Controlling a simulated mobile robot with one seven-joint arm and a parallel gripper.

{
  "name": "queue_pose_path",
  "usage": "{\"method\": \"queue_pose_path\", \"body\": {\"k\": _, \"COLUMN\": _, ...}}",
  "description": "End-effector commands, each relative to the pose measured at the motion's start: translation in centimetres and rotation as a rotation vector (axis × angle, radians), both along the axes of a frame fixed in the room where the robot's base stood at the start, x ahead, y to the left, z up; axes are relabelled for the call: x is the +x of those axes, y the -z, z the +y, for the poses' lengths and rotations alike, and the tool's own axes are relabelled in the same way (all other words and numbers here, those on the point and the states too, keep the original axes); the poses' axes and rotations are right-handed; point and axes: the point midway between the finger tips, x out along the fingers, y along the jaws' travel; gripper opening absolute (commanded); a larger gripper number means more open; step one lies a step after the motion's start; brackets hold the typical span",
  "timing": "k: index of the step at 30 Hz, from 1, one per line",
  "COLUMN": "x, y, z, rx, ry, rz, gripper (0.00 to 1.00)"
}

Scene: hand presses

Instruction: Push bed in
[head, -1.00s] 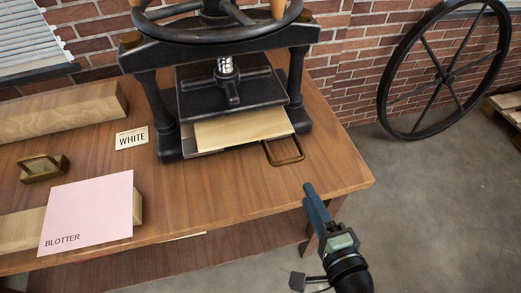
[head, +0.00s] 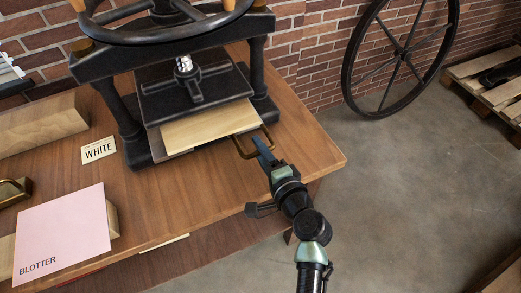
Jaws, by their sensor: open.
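The press (head: 172,75) is black, with a platen (head: 195,98) hanging from a screw. Under the platen, the bed (head: 155,143) sticks out toward the front; its thin grey edge shows. A pale wooden board (head: 210,127) lies on the bed. The rear of the bed is hidden under the platen.
A WHITE card (head: 98,150) and a pink BLOTTER sheet (head: 62,233) are on the table (head: 185,195) at left. A wooden beam (head: 40,125) lies behind them. The tabletop before the press is clear. A large black wheel (head: 400,50) leans on the brick wall.

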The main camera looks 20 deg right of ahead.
Motion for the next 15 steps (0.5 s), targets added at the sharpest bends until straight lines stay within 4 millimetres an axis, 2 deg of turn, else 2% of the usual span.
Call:
{"method": "queue_pose_path", "body": {"k": 7, "x": 0.06, "y": 0.0, "z": 0.01, "rx": 0.0, "ry": 0.0, "rz": 0.0, "gripper": 0.42}}
{"method": "queue_pose_path", "body": {"k": 14, "x": 0.04, "y": 0.0, "z": 0.01, "rx": 0.0, "ry": 0.0, "rz": 0.0, "gripper": 0.01}}
{"method": "queue_pose_path", "body": {"k": 15, "x": 0.04, "y": 0.0, "z": 0.01, "rx": 0.0, "ry": 0.0, "rz": 0.0, "gripper": 0.0}}
